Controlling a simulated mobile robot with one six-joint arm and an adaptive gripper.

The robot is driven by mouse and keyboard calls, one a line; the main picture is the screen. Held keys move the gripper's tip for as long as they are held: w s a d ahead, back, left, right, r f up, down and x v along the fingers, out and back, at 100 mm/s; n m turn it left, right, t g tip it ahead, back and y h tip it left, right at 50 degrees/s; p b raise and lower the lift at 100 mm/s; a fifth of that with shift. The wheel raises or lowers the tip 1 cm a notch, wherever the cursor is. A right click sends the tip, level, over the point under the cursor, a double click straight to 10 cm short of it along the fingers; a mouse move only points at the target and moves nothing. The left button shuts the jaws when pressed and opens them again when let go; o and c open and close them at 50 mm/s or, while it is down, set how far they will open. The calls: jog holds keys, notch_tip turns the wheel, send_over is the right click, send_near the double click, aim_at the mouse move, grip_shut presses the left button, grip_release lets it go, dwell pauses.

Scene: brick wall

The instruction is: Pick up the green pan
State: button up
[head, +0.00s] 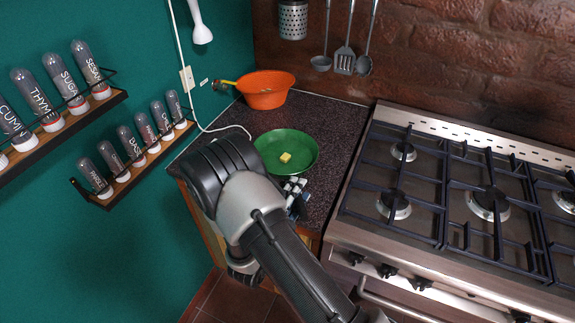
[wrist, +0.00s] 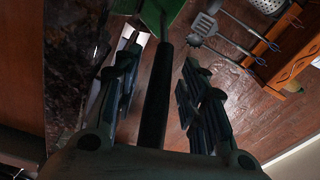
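The green pan (head: 268,149) sits on the dark speckled counter, with a small yellow block (head: 285,157) in it. My gripper (head: 297,190) is at the near side of the pan, partly hidden behind my arm. In the wrist view, the pan's green edge (wrist: 180,12) shows at the top and its black handle (wrist: 156,95) runs down between the two fingers of my gripper (wrist: 158,70). The fingers are apart, with a visible gap on both sides of the handle. In the head view the handle is hidden.
An orange colander (head: 265,98) stands on the counter (head: 325,125) behind the pan. A gas stove (head: 450,190) is at the right. Utensils (head: 344,60) hang on the brick wall. Spice racks (head: 140,160) are on the green wall at left, and a white cord lies near the colander.

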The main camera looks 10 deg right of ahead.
grip_shut()
dwell(0.7)
